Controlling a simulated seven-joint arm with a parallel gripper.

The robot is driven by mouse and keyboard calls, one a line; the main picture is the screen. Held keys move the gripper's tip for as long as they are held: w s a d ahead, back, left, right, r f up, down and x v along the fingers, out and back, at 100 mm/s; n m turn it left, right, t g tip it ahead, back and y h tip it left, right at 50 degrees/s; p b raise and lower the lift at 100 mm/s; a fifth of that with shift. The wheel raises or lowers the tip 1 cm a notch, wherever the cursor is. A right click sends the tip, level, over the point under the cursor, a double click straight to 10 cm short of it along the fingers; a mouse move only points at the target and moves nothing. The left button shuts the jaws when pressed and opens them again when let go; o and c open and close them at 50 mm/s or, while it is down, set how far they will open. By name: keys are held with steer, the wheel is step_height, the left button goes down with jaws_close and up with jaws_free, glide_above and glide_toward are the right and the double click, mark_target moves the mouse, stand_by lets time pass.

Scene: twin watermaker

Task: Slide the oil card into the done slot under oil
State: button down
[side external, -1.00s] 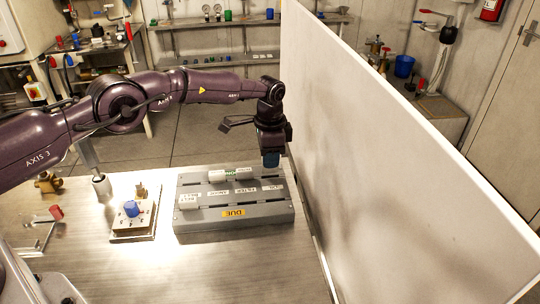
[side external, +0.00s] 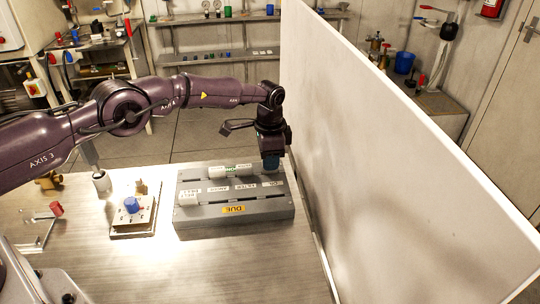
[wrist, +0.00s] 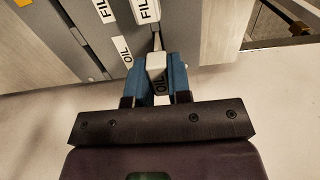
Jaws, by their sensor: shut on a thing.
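My gripper (side external: 271,164) is low over the back right corner of the grey slotted board (side external: 238,218). In the wrist view its blue fingers (wrist: 158,75) are shut on the white oil card (wrist: 157,66), whose OIL lettering shows between them. The card is at or just above a narrow slot line in the board; I cannot tell how deep it sits. The board's OIL label (wrist: 124,50) is beside it. A green DONE sign (side external: 230,168) is on the back row, and a yellow DUE sign (side external: 233,209) is on the front face.
Another white card (wrist: 146,10) marked FIL stands near the oil card. A white card (side external: 188,198) stands at the board's front left. A tall white panel (side external: 400,150) rises close to my gripper's right. A small fixture with a blue knob (side external: 132,207) sits left of the board.

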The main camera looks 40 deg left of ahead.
steer(key=shift+f, duration=0.85)
steer(key=c, duration=1)
jaws_free()
step_height(320, 180, up, 13)
steer(key=shift+f, duration=0.1)
